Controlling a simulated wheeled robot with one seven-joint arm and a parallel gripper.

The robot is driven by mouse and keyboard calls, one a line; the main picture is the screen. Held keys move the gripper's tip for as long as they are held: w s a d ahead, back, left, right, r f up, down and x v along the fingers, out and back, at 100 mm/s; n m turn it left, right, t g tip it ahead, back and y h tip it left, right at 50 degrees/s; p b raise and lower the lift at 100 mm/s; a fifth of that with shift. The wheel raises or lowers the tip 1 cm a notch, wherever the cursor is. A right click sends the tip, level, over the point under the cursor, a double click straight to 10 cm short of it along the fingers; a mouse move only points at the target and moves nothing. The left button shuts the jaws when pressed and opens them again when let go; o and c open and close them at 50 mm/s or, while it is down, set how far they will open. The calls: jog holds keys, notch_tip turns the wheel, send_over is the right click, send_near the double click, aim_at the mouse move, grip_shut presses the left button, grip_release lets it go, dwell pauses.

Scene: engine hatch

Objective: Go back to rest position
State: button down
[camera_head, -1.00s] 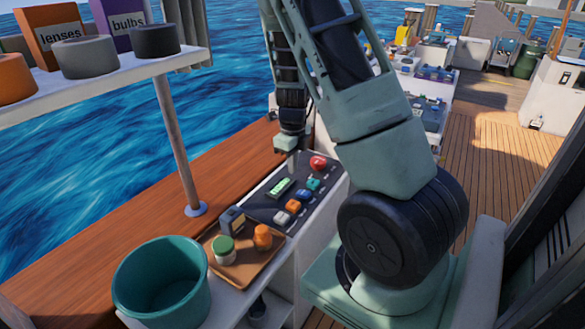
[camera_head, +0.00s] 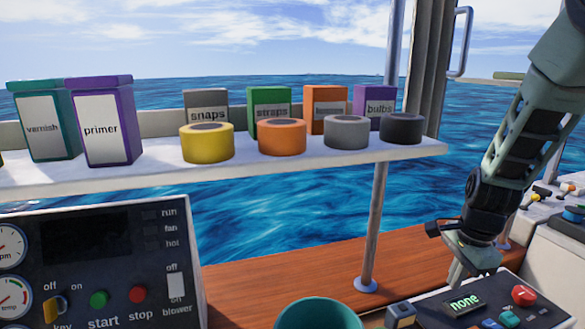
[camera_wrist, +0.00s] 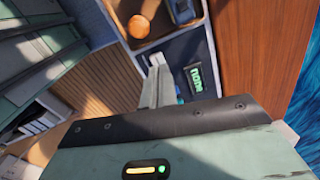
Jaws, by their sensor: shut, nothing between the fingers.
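My gripper (camera_head: 480,268) is at the right of the head view, pointing down above a dark control panel with a lit display reading "none" (camera_head: 464,304). In the wrist view my gripper (camera_wrist: 157,62) shows its fingers together, with nothing between them. The same display (camera_wrist: 199,77) shows there just right of the fingers. A red button (camera_head: 523,295) sits on the panel, right of the display. I cannot tell from these views whether the fingertips touch the panel.
A white shelf (camera_head: 250,167) holds boxes and tape rolls. A post (camera_head: 376,225) stands left of my arm. A teal bucket (camera_head: 318,314) is at the bottom. An engine panel (camera_head: 100,275) with gauges and switches is at the left. A brown tray (camera_wrist: 185,32) borders the panel.

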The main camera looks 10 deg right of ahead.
jog(key=s+a+r+n, duration=0.3)
jog(key=s+a+n, duration=0.1)
jog(key=a+n, duration=0.65)
jog(key=s+a+r+n, duration=0.3)
jog(key=s+a+n, duration=0.1)
jog(key=a+n, duration=0.7)
jog(key=s+a+r+n+g, duration=0.1)
jog(key=s+a+n, duration=0.4)
jog(key=s+a, duration=0.3)
jog(key=shift+s+r, duration=0.3)
jog(key=shift+s, duration=0.55)
jog(key=shift+a+n, duration=0.1)
jog(key=shift+n, duration=0.15)
